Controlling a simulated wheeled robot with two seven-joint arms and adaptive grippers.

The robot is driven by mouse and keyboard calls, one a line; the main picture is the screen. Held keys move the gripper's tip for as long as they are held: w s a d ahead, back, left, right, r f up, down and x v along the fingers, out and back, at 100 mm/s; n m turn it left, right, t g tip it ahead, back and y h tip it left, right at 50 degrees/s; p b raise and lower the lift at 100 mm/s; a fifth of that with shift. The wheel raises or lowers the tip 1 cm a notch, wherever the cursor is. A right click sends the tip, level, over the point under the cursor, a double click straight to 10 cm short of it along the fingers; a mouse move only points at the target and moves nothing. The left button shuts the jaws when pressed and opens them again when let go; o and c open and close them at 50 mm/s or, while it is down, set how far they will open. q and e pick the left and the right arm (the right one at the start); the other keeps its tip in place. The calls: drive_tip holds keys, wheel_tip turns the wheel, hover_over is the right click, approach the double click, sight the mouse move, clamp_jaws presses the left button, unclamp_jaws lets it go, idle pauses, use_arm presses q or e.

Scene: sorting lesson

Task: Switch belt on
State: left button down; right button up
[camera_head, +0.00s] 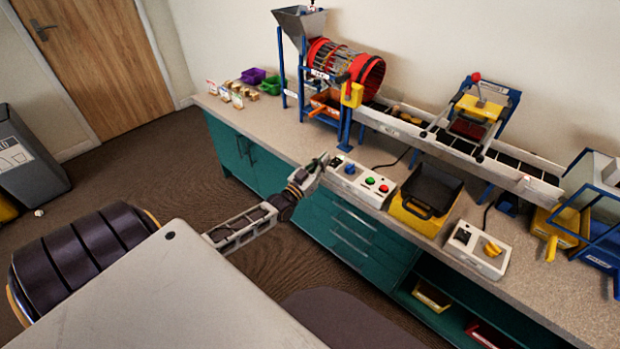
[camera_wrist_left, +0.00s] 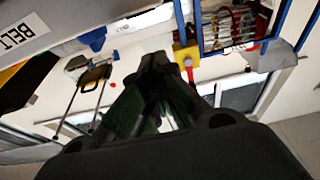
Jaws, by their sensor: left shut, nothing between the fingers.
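A white control box (camera_head: 360,183) stands near the front edge of the counter, with a green button (camera_head: 369,180), a red button (camera_head: 384,189) and a blue control at its left end. My left gripper (camera_head: 323,160) is shut and empty, just above and beside the box's left end; contact is not clear. In the left wrist view its fingers (camera_wrist_left: 155,62) are together. A grey panel marked BELT (camera_wrist_left: 75,20) fills that view's upper left. The conveyor belt (camera_head: 455,145) runs along the back of the counter. My right gripper is not in view.
A black tray on a yellow base (camera_head: 412,222) and a second white box with a yellow knob (camera_head: 478,250) stand to the right. A red drum sorter (camera_head: 345,70) stands behind my gripper. Small purple and green bins (camera_head: 270,86) sit at the counter's far left.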

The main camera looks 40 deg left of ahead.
use_arm(q)
drive_tip(key=f+v, duration=0.1)
drive_tip(key=v, duration=0.6)
drive_tip(key=shift+f, duration=0.3)
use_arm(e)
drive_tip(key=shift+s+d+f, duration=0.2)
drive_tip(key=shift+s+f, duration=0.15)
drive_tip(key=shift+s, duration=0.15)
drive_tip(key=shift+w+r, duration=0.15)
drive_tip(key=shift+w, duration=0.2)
